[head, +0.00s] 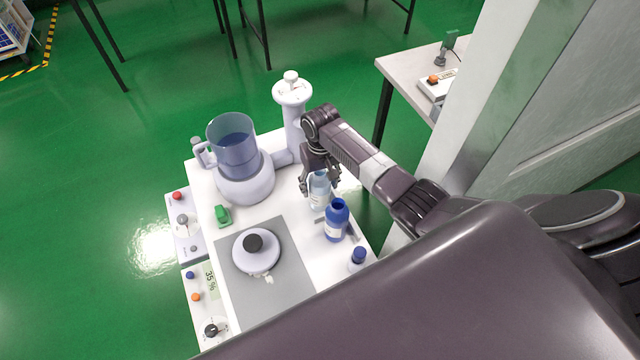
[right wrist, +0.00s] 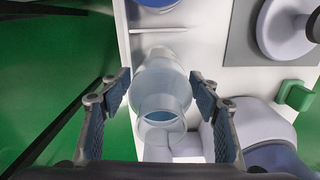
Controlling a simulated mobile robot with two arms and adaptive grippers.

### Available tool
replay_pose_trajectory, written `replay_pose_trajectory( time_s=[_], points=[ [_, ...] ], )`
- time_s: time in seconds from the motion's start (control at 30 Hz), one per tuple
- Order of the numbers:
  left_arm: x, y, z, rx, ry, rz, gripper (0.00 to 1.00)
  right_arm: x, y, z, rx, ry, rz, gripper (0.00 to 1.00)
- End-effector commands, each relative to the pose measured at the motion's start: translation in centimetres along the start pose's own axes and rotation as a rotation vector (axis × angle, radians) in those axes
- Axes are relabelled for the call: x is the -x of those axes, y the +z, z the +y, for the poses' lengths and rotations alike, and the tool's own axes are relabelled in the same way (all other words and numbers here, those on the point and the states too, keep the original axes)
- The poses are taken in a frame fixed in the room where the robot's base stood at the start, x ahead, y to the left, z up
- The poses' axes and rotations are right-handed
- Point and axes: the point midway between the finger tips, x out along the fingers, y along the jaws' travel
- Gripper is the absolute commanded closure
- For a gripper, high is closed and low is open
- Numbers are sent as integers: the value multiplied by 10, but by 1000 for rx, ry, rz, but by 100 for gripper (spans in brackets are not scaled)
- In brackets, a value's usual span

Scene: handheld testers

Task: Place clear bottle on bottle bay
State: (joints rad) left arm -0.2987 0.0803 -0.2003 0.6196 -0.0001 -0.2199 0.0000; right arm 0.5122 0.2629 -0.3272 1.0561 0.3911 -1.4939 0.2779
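The clear bottle (head: 319,193) stands upright at the right edge of the white bench top, behind a blue bottle (head: 337,222). My right gripper (head: 320,184) is above and around it, pointing down. In the right wrist view the clear bottle (right wrist: 162,90) lies between the two fingers of my right gripper (right wrist: 160,77), with a narrow gap seen at each side. The fingers look open. Thin raised rails, perhaps part of the bottle bay (head: 353,229), show beside the blue bottle; the bay's outline is mostly hidden. My left gripper is not in view.
A blender-like device with a clear jug (head: 233,145) and a white column (head: 291,100) stand at the back. A lidded white vessel (head: 256,251) sits on a grey mat (head: 295,270). A small blue-capped bottle (head: 357,259) is at the front right. A grey pillar stands right.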

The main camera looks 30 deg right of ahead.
Motion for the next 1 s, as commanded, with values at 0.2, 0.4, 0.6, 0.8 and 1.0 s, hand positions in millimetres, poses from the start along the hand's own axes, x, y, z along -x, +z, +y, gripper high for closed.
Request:
replay_pose_trajectory(
  time_s=[0.2,0.4,0.6,0.8,1.0],
  points=[
    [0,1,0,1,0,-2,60,0,0,0,0,0,0,37],
    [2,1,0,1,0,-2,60,8,0,0,-1,0,0,37],
    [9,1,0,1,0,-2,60,44,-1,0,0,0,4,37],
    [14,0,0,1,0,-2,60,87,-1,0,0,0,3,37],
    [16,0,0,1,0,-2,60,115,-1,0,0,-1,2,37]
  ],
)
